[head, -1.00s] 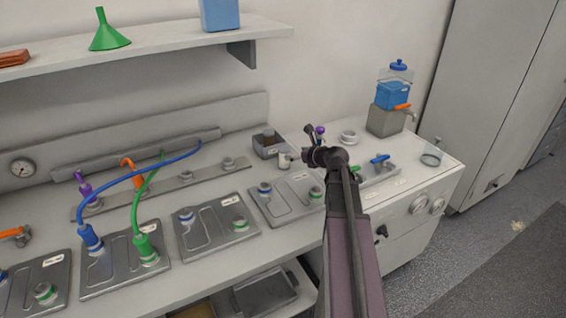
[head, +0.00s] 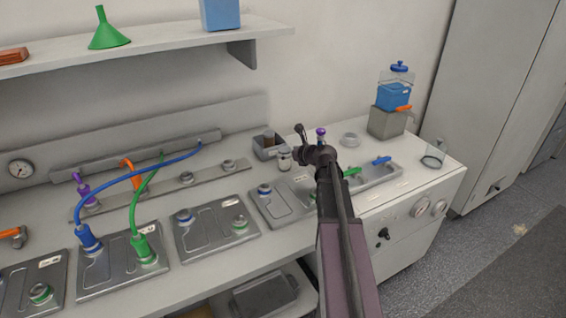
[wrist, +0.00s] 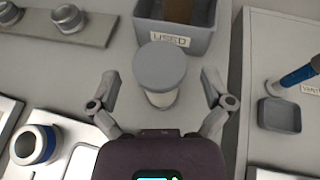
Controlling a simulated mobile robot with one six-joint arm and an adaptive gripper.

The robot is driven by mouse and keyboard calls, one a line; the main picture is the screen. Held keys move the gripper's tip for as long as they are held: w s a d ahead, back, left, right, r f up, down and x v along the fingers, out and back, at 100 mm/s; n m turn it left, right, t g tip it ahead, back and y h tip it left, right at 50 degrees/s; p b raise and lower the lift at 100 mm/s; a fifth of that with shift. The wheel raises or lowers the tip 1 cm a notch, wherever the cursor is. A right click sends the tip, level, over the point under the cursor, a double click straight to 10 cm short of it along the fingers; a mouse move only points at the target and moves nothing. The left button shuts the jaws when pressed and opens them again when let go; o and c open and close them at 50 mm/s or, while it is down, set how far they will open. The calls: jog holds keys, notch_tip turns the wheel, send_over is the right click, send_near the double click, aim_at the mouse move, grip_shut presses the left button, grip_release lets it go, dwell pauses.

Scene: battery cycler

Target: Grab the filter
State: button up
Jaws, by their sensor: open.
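The filter appears to be the small upright cylinder with a grey cap and pale body (wrist: 160,72), standing on the bench just in front of a grey bin marked USED (wrist: 172,38). It also shows in the head view (head: 284,160), left of my gripper. My gripper (wrist: 161,84) is open, with one finger on each side of the cylinder in the wrist view and a visible gap to each. It holds nothing. In the head view my gripper (head: 301,153) is partly hidden by my own wrist.
The used bin (head: 258,150) stands behind the cylinder. A metal plate with capped ports (head: 275,208) lies in front. A purple-topped item (head: 320,134) stands behind my wrist.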

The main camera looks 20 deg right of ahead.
jog(key=shift+x, duration=0.8)
jog(key=c, duration=1.2)
